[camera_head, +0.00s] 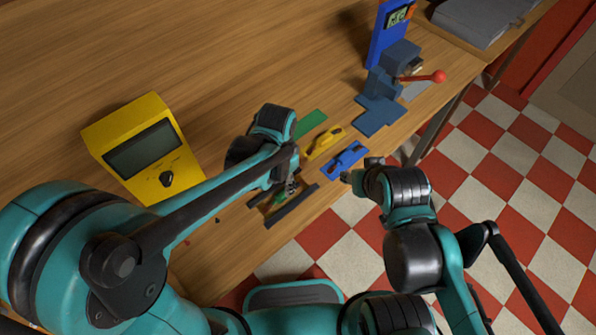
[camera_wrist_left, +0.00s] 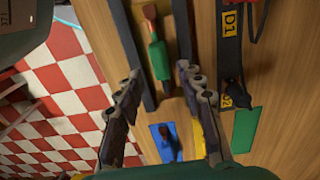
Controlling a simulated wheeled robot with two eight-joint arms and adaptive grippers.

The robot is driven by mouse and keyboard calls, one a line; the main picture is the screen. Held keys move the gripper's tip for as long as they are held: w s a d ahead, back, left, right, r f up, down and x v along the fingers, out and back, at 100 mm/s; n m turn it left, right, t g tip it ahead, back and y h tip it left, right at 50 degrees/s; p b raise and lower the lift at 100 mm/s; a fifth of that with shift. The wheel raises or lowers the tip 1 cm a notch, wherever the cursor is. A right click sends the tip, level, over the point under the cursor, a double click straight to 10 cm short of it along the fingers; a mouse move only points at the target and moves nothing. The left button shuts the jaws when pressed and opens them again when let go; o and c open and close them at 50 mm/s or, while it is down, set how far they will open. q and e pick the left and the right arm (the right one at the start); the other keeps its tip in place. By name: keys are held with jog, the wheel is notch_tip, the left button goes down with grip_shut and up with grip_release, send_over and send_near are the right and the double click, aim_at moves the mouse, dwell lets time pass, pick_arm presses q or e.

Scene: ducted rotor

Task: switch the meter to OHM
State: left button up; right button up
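The yellow meter (camera_head: 145,145) stands on the wooden table at the left in the head view. Its screen (camera_head: 143,149) is dark, and a black knob (camera_head: 166,179) sits below it. The knob's setting is too small to read. My left gripper (camera_head: 290,190) is to the right of the meter, over a dark-railed holder. In the left wrist view its fingers (camera_wrist_left: 160,85) are apart, with a green-handled tool (camera_wrist_left: 159,58) lying beyond and between them. My right gripper (camera_head: 347,177) is by the table's front edge near a blue piece; its fingers are too small to judge.
A yellow piece (camera_head: 323,141), a blue piece (camera_head: 345,160) and a green pad (camera_head: 311,123) lie right of my left gripper. A blue press-like device (camera_head: 382,98) with a red-knobbed lever stands farther right. Table between meter and green pad is mostly clear.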

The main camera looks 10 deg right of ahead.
aim_at(283, 193)
pick_arm(q)
notch_tip(283, 193, down, 5)
jog(key=shift+f+b, duration=0.2)
jog(key=shift+b, duration=0.6)
notch_tip(283, 193, up, 5)
jog(key=shift+f+p, duration=0.2)
jog(key=shift+p, duration=0.9)
jog(key=d+r, duration=0.1)
jog(key=w+d, duration=0.1)
jog(key=w+d+r+p, duration=0.1)
jog(key=shift+d+r, duration=0.35)
jog(key=shift+d, duration=0.05)
jog(key=shift+w+d+r, duration=0.1)
jog(key=shift+d+r, duration=0.15)
jog(key=shift+d, duration=0.1)
